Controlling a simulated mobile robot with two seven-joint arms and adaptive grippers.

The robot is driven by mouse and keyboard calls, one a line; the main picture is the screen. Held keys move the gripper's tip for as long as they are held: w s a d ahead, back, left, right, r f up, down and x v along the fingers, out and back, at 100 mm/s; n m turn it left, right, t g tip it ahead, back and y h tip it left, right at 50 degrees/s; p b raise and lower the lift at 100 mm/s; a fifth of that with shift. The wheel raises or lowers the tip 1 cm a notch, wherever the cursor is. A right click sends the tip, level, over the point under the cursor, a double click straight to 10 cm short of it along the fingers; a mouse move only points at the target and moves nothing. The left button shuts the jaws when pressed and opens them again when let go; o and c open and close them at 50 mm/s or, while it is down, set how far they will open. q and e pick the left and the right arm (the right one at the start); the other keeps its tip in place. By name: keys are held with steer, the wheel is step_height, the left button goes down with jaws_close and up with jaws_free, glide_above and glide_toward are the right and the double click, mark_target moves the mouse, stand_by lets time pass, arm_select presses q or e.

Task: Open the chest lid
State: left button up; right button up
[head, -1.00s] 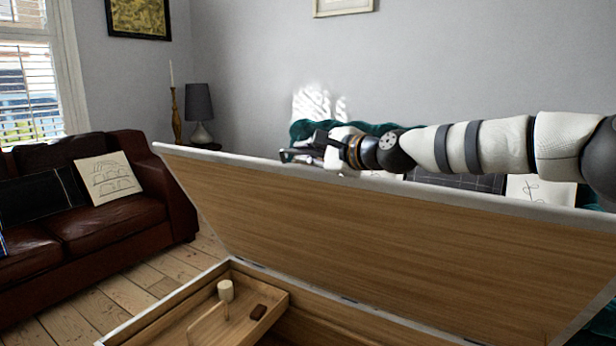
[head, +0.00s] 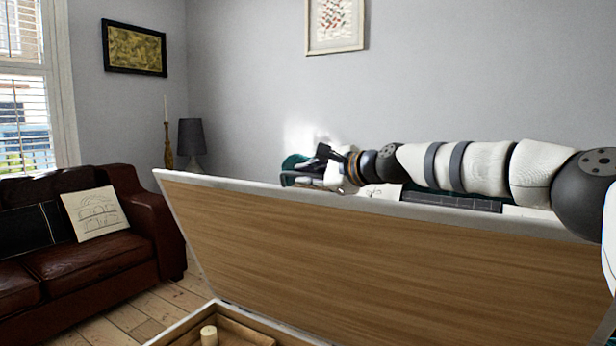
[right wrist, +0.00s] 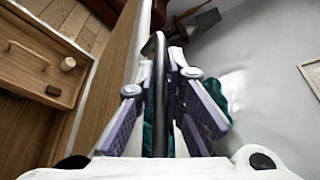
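The chest lid (head: 380,255), wooden inside with a white rim, stands raised and steeply tilted across the head view. The open chest box (head: 175,330) shows below it. My right gripper (head: 325,163) is at the lid's top edge, partly hidden behind it. In the right wrist view, a dark curved bar, seemingly the lid's handle (right wrist: 160,100), runs between the fingers of my right gripper (right wrist: 162,65). The fingers stand on both sides of the bar with gaps visible, so they look open around it. My left gripper is not in view.
Inside the chest is a tray (right wrist: 40,60) with a pale cylinder (head: 208,335) and a small dark block (right wrist: 53,91). A brown leather sofa (head: 90,260) stands to the left, with floorboards (head: 130,310) between.

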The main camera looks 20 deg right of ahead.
steer(key=o, duration=0.3)
steer(key=shift+o, duration=0.2)
steer(key=shift+s+r, duration=0.1)
steer(key=shift+s, duration=0.1)
steer(key=v, duration=0.7)
